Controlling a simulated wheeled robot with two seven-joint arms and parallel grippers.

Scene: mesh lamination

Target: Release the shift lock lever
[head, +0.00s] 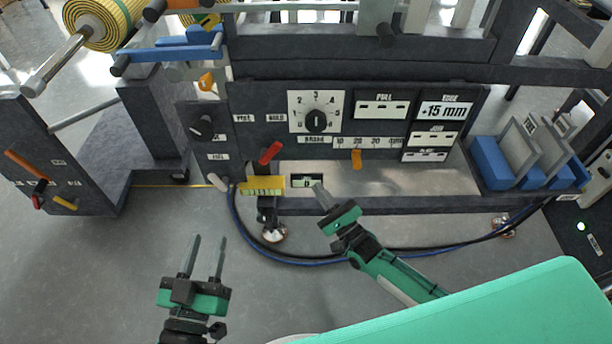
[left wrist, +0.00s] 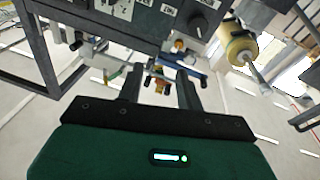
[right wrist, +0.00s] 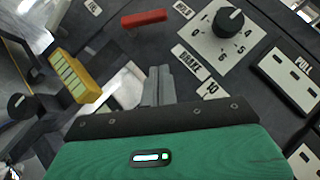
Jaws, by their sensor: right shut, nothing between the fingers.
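A short red lever (head: 271,152) sits on the dark machine panel, tilted up to the right, below the FREE and HOLD labels. No readable label names it as the shift lock. It also shows in the right wrist view (right wrist: 144,18), beyond the fingertips and apart from them. My right gripper (head: 319,189) is shut and empty, in front of the panel's lower plate, to the lower right of the red lever. In the right wrist view its fingers (right wrist: 158,75) lie together. My left gripper (head: 207,241) is open and empty above the floor at lower left.
A yellow ribbed block (head: 262,186) sticks out under the red lever. A brake dial (head: 316,121) and an orange pointer (head: 356,158) are to its right. A white lever (head: 218,182) is at left. Blue-and-black hoses (head: 300,262) lie on the floor below.

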